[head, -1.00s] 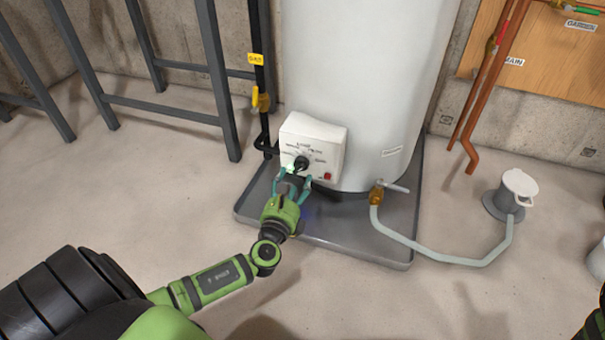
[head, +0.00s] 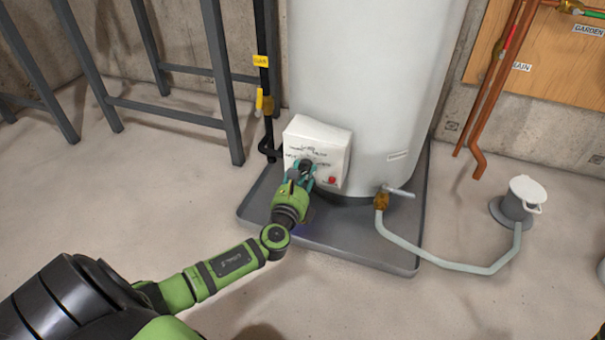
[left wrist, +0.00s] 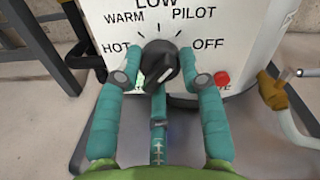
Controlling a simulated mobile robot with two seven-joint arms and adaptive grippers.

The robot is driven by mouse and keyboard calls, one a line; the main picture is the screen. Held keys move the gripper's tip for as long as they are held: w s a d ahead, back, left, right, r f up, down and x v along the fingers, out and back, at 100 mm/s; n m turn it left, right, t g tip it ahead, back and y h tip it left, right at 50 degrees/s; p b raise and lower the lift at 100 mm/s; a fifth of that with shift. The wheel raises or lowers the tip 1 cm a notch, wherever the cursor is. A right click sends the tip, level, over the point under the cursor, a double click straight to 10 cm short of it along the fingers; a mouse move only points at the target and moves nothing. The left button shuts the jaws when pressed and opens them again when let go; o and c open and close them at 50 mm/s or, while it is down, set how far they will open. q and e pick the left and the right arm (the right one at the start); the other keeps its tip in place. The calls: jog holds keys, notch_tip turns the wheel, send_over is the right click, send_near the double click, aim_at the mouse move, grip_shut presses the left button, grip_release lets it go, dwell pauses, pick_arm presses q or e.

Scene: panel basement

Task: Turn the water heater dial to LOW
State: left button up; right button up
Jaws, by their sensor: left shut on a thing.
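The water heater (head: 365,75) is a tall white tank with a white control box (head: 320,142) low on its front. The black dial (left wrist: 158,66) is on the box face, ringed by HOT, WARM, LOW, PILOT and OFF, with LOW at the top, partly cut off in the left wrist view. I cannot tell surely which mark the dial points to. My left gripper (head: 301,172) is at the box; in the left wrist view its teal fingers (left wrist: 160,80) are shut on the dial, one on each side. In the head view the gripper mostly hides the dial.
A red button (left wrist: 221,78) is right of the dial. The tank stands in a grey drain pan (head: 345,238). A brass drain valve (head: 381,201) with a hose (head: 440,258) is to the right. A black pipe with a yellow handle (head: 259,99) and a grey metal frame (head: 222,85) are left.

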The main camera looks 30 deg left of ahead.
aim_at(303, 171)
pick_arm(q)
jog(key=shift+n, duration=0.4)
jog(key=n, duration=0.3)
jog(key=shift+b, duration=0.3)
jog(key=shift+r+n, duration=0.1)
jog(key=shift+n, duration=1.8)
jog(key=o, duration=1.1)
jog(key=shift+o, duration=0.2)
notch_tip(303, 171, up, 10)
